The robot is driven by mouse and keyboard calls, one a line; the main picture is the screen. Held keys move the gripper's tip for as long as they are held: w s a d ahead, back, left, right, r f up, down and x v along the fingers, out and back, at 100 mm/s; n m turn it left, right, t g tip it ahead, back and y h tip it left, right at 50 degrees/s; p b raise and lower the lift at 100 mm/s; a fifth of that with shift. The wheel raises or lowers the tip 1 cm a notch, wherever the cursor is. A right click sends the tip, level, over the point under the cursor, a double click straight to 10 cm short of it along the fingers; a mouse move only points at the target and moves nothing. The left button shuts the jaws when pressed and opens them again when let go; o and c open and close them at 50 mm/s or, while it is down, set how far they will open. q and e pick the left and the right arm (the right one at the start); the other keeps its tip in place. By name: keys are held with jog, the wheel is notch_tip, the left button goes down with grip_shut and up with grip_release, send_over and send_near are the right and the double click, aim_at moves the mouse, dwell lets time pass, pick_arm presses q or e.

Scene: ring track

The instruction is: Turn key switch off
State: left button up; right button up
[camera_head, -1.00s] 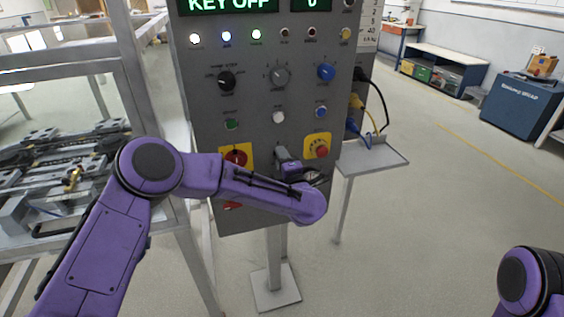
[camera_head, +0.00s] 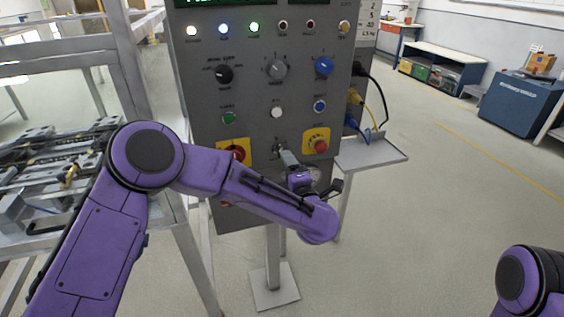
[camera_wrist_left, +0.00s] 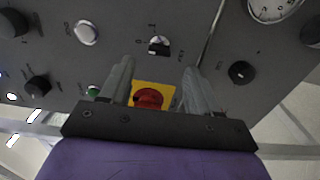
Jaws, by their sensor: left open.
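The key switch (camera_wrist_left: 158,46) shows in the left wrist view as a small dark keyed knob on the grey panel, just beyond my fingertips. In the head view it is mostly hidden behind my left gripper (camera_head: 287,157), between the red rotary switch (camera_head: 235,153) and the red button on yellow (camera_head: 318,144). In the wrist view my left gripper (camera_wrist_left: 158,72) is open and empty, its two fingers apart. The red rotary switch (camera_wrist_left: 149,98) shows between them. The fingers stand off the key switch. My right gripper is out of view.
The grey control panel (camera_head: 250,90) stands on a post and carries several knobs and buttons. Its display (camera_head: 225,2) is cut off at the top. A small shelf (camera_head: 375,153) with cables is to the right. Floor (camera_head: 440,220) beyond is open.

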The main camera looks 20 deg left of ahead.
pick_arm(q)
jog(key=v, duration=0.4)
jog(key=shift+s, duration=0.1)
